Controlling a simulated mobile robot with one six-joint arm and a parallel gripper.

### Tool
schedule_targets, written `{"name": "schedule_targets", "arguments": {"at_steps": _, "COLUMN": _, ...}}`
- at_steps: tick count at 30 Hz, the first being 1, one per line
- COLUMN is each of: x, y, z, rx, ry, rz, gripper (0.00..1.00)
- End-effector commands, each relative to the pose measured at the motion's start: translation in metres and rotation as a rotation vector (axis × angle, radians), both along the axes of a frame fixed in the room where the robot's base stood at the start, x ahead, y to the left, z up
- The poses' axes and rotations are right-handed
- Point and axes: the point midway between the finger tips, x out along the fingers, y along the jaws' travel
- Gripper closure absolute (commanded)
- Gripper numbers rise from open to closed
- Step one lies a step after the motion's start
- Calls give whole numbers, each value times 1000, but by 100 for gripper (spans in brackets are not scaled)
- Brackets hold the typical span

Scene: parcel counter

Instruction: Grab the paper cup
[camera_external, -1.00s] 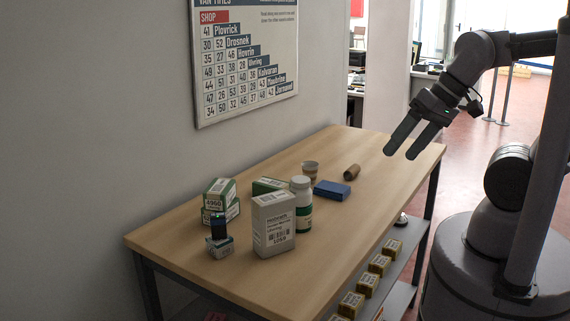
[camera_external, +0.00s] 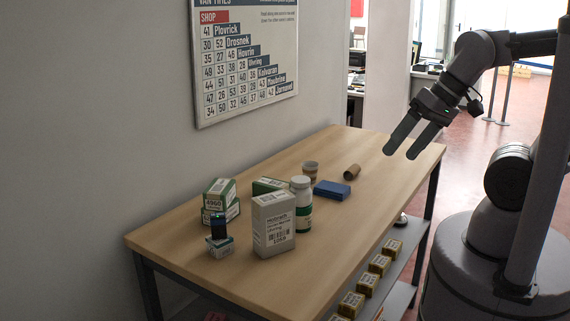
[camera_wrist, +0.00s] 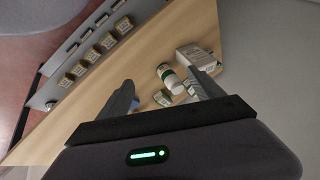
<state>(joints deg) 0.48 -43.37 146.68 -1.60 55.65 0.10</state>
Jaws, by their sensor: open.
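The paper cup (camera_external: 310,169) is small and brownish, and stands upright on the wooden counter behind the white bottle and the blue box. I cannot make it out in the wrist view. My gripper (camera_external: 399,146) is open and empty, held above the right part of the counter, up and to the right of the cup and apart from it. In the wrist view the two fingers of my gripper (camera_wrist: 164,92) are spread, with the counter below.
Near the cup are a white bottle (camera_external: 301,204), a blue box (camera_external: 332,190) and a brown cardboard tube (camera_external: 352,171). A tall white box (camera_external: 273,224) and green-white boxes (camera_external: 220,196) stand left. The counter (camera_external: 352,235) is clear at front. Small yellow boxes (camera_external: 368,284) line the lower shelf.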

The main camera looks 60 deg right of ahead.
Motion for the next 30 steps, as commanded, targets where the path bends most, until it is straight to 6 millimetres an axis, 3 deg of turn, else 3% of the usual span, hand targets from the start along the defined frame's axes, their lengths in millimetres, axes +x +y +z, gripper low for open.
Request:
{"name": "schedule_targets", "arguments": {"at_steps": 3, "x": 5, "y": -3, "z": -1, "rx": -9, "ry": -5, "rz": -7, "gripper": 24}}
{"name": "schedule_targets", "arguments": {"at_steps": 5, "x": 25, "y": -17, "z": -5, "rx": -44, "ry": -26, "rz": -30, "gripper": 24}}
{"name": "schedule_targets", "arguments": {"at_steps": 8, "x": 87, "y": -68, "z": -21, "rx": -166, "ry": -107, "rz": -97, "gripper": 24}}
{"name": "schedule_targets", "arguments": {"at_steps": 9, "x": 115, "y": -94, "z": -31, "rx": -226, "ry": -154, "rz": -119, "gripper": 24}}
{"name": "schedule_targets", "arguments": {"at_steps": 12, "x": 170, "y": -154, "z": -60, "rx": -357, "ry": -281, "rz": -144, "gripper": 24}}
{"name": "schedule_targets", "arguments": {"at_steps": 16, "x": 206, "y": -205, "z": -103, "rx": -463, "ry": -447, "rz": -119, "gripper": 24}}
{"name": "schedule_targets", "arguments": {"at_steps": 21, "x": 210, "y": -222, "z": -142, "rx": -500, "ry": -609, "rz": -63, "gripper": 24}}
{"name": "schedule_targets", "arguments": {"at_steps": 25, "x": 210, "y": -221, "z": -152, "rx": -504, "ry": -667, "rz": -40, "gripper": 24}}
{"name": "schedule_targets", "arguments": {"at_steps": 30, "x": 248, "y": -226, "z": -167, "rx": -505, "ry": -678, "rz": -33, "gripper": 24}}
